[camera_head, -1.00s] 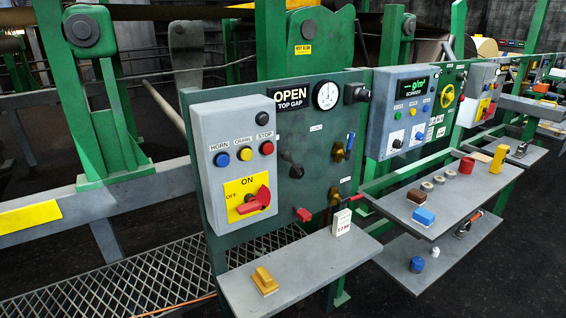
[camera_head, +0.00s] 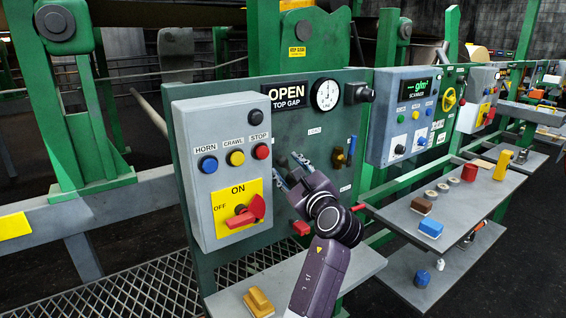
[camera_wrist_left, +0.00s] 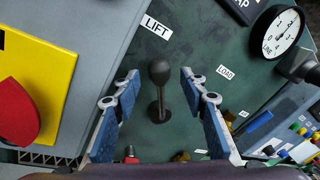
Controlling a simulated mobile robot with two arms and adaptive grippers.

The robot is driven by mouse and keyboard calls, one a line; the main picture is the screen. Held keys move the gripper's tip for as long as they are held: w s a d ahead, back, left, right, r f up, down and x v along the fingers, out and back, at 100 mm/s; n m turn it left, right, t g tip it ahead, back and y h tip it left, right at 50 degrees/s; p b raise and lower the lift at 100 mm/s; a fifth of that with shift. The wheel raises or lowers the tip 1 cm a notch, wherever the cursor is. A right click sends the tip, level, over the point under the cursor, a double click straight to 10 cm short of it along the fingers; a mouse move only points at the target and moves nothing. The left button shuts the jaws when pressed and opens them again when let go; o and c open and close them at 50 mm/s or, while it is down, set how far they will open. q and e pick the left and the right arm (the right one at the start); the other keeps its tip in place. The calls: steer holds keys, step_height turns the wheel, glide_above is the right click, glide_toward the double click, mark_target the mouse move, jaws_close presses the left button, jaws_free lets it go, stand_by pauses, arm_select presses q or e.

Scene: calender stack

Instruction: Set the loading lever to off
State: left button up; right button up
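The loading lever is a dark lever with a round black knob (camera_wrist_left: 160,72) on the green panel. In the wrist view it stands between the fingers of my left gripper (camera_wrist_left: 158,76), with a gap on both sides. The gripper is open and does not hold it. A "LIFT" label (camera_wrist_left: 157,27) lies beyond the knob, and a "LOAD" label (camera_wrist_left: 226,72) lies to the right. In the head view my left gripper (camera_head: 286,171) is at the green panel (camera_head: 290,125), right of the grey control box, and hides the lever.
The grey box (camera_head: 205,125) with buttons and a red rotary switch (camera_head: 245,213) is close left of the gripper. A blue-handled valve (camera_head: 351,148) and a red handle (camera_head: 301,228) are nearby. A shelf (camera_head: 225,301) with a yellow block (camera_head: 259,301) lies below.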

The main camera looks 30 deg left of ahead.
mark_target(285, 165)
arm_select(q)
steer(key=x, duration=0.3)
steer(key=shift+w+a, duration=0.1)
steer(key=shift+a, duration=0.05)
steer(key=shift+w+a, duration=0.1)
steer(key=shift+a, duration=0.05)
steer(key=c, duration=0.7)
steer(key=shift+f, duration=0.1)
steer(key=c, duration=0.3)
jaws_close()
arm_select(e)
steer(key=shift+s+a+r, duration=0.1)
steer(key=shift+a+r, duration=0.15)
steer(key=shift+a, duration=0.25)
steer(key=shift+d, duration=0.1)
